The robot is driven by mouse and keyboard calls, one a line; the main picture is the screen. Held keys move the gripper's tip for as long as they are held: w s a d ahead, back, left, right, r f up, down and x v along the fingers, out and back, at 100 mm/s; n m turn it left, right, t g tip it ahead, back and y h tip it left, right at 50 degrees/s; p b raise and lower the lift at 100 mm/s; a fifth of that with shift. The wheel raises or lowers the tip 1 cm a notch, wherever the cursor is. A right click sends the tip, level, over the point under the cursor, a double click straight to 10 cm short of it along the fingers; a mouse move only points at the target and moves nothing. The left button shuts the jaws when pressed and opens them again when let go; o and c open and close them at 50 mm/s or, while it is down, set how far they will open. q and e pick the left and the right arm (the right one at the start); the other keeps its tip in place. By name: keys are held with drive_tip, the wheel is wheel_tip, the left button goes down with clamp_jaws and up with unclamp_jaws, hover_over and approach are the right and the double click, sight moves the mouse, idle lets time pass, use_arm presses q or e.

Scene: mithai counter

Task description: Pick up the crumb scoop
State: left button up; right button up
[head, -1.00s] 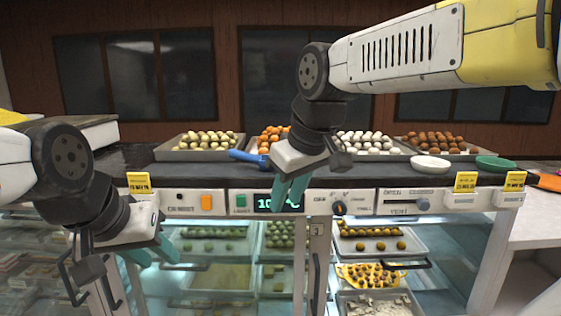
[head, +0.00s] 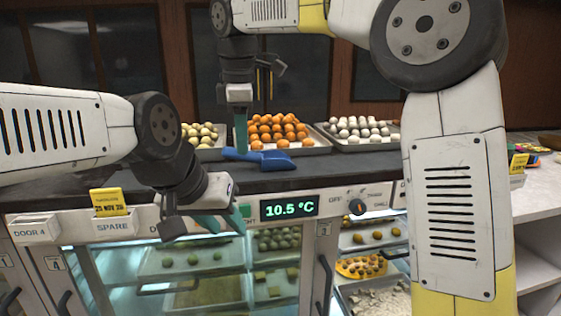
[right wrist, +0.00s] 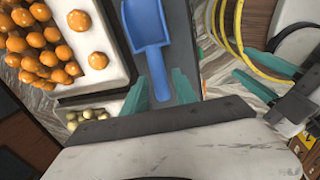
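The blue crumb scoop (head: 262,158) lies on the dark counter top in front of the tray of orange sweets. In the right wrist view its pan (right wrist: 148,22) points away and its handle reaches back toward my fingers. My right gripper (head: 240,145) points down over the handle end. In the right wrist view its teal fingers (right wrist: 162,80) stand apart, one on each side of the handle, with gaps showing. My left gripper (head: 212,222) hangs in front of the counter's front panel, away from the scoop. Its fingers show spread and empty in the right wrist view (right wrist: 263,76).
The tray of orange sweets (head: 318,146) stands just behind the scoop, with trays of pale and white sweets beside it. A front panel with a temperature display (head: 289,208) and knob (head: 357,207) runs below the counter edge, above glass doors.

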drive_tip(key=f, duration=0.2)
drive_tip(key=w+f, duration=0.1)
drive_tip(key=f, duration=0.2)
drive_tip(key=shift+w+a, duration=0.1)
drive_tip(key=shift+a, duration=0.05)
clamp_jaws()
drive_tip(key=shift+r, duration=0.1)
drive_tip(key=shift+r, duration=1.8)
drive_tip(key=s+d, duration=0.3)
drive_tip(key=s, duration=0.4)
drive_tip(key=s+d+r, duration=0.1)
drive_tip(key=s+d, duration=0.2)
drive_tip(key=s, duration=0.4)
drive_tip(key=shift+s+d, duration=0.25)
drive_tip(key=shift+d, duration=0.15)
